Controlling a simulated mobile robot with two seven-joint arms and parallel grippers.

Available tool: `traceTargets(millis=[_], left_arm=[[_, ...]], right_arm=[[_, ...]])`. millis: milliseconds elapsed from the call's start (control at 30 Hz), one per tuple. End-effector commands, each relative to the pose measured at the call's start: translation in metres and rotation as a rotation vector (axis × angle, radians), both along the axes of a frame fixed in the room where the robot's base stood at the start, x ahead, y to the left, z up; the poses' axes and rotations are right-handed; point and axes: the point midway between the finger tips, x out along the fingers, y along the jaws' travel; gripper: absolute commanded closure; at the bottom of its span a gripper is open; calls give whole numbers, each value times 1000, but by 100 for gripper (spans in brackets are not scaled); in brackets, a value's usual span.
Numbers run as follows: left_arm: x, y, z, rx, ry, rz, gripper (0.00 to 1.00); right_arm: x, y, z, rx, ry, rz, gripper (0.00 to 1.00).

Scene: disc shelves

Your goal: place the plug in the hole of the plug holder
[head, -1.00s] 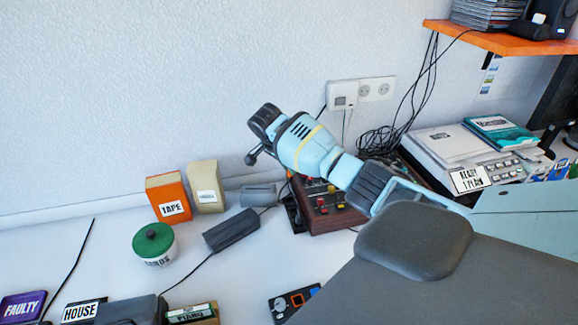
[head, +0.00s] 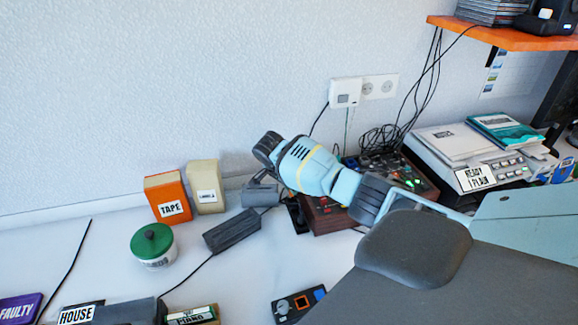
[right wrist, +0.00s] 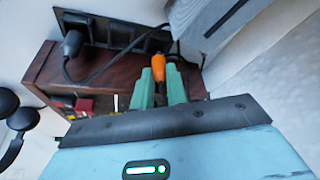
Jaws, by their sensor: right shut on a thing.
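My right gripper (right wrist: 160,68) shows its two green fingers in the right wrist view, shut on an orange piece that looks like the plug (right wrist: 148,71). The plug holder looks like the long black panel (right wrist: 128,36) at the top of that view, with a dark plug and cable (right wrist: 72,43) at its left end. The orange plug appears just below the panel's right part; whether it touches the panel I cannot tell. In the head view, the black panel (head: 297,214) shows beside the brown box, and my right arm hides part of the area. My left gripper is out of view.
A brown box with knobs and lights (head: 330,217) stands close to the panel. A grey box (head: 260,195) and a dark adapter (head: 231,232) lie left of it. An orange tape box (head: 166,198) and green-lidded jar (head: 153,244) stand further left.

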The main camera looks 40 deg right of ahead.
Motion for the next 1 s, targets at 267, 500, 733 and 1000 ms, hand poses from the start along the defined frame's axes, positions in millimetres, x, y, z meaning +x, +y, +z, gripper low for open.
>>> traceTargets(millis=[267, 500, 733, 1000], left_arm=[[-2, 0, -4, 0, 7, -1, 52], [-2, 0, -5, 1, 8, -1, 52], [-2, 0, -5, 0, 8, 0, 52], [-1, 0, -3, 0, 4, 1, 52]], right_arm=[[0, 0, -14, 0, -1, 0, 100], [0, 0, -18, 1, 0, 0, 100], [0, 0, -18, 0, 0, 0, 76], [0, 0, -11, -2, -2, 1, 76]])
